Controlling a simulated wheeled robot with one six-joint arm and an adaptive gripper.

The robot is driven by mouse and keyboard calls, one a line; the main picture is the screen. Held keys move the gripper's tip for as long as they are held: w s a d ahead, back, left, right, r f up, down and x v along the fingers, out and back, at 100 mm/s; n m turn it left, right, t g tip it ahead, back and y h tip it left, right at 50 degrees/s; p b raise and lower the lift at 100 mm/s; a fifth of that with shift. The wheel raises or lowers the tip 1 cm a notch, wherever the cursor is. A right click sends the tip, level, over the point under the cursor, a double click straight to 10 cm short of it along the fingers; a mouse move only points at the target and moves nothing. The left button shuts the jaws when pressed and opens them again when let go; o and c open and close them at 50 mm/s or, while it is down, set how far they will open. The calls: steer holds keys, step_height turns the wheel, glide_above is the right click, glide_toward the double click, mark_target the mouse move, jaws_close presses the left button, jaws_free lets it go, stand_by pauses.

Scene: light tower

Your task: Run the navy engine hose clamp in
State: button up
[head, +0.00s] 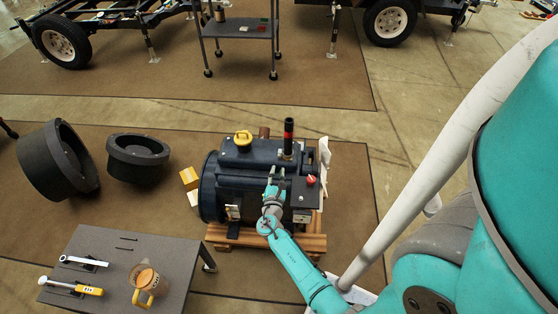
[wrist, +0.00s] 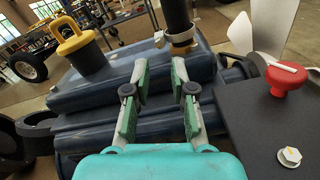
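The navy engine (head: 232,172) sits on a wooden pallet (head: 250,236). My gripper (head: 275,180) is over the engine's near side. In the wrist view, its fingers (wrist: 160,68) are apart with nothing between them, pointing toward the engine top, short of the clamp.
A yellow filler cap (wrist: 75,38) is left of the hose. A red knob (wrist: 285,78) and a bolt (wrist: 289,156) sit on a black box at right. A grey table (head: 185,250) holds a wrench (head: 84,262), a yellow-handled tool (head: 75,287) and a jug (head: 146,284).

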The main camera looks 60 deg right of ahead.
mark_target(279, 164)
steer(key=x, duration=0.6)
steer(key=shift+w+d, duration=0.1)
steer(key=shift+d, duration=0.2)
jaws_close()
